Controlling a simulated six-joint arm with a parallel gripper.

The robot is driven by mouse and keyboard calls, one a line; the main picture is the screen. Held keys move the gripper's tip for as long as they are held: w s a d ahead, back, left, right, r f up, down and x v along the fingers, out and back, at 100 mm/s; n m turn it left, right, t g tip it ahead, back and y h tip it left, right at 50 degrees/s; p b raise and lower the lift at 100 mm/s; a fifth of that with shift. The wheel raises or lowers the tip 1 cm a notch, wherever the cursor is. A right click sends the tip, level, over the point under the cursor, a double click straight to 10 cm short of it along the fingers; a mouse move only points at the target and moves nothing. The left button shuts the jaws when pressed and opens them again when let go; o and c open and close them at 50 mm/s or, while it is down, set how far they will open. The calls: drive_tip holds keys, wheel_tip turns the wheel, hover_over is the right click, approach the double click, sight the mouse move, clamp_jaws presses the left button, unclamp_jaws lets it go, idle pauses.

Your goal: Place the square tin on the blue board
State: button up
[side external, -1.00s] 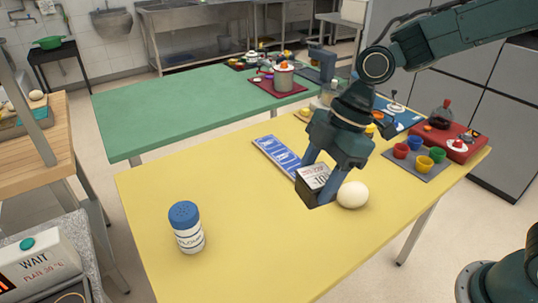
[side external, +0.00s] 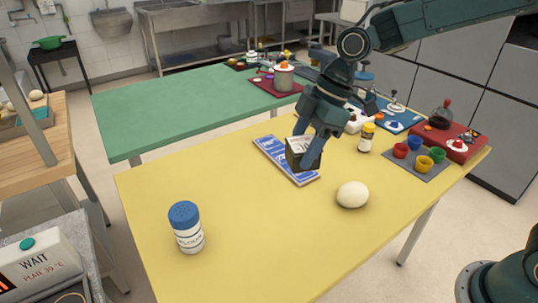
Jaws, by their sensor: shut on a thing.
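The square tin (side external: 297,151) is a dark box with a pale printed label on top. My gripper (side external: 307,150) is shut on it, with a finger on its near right side. The tin is over the right part of the blue board (side external: 268,147), a flat blue panel with white markings on the yellow table. The tin hides part of the board. I cannot tell whether the tin touches the board or hangs just above it.
A white dough ball (side external: 352,194) lies right of the board. A blue-capped flour shaker (side external: 186,228) stands at the front left. A yellow-capped jar (side external: 366,138) and a grey mat with coloured cups (side external: 419,162) are at the right. The yellow table's middle is clear.

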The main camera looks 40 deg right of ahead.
drive_tip(key=w+d+m+t+h, duration=0.15)
drive_tip(key=w+d+m, duration=0.35)
drive_tip(key=w+d, duration=1)
drive_tip(key=shift+y, duration=0.25)
drive_tip(key=f, duration=1.5)
drive_tip(key=shift+w+a+f, duration=0.1)
drive_tip(key=shift+w+a, duration=0.05)
drive_tip(key=shift+w, duration=0.05)
drive_tip(key=shift+f, duration=0.1)
drive_tip(key=shift+f, duration=2.05)
drive_tip(key=shift+f, duration=0.1)
drive_tip(key=o, duration=1.1)
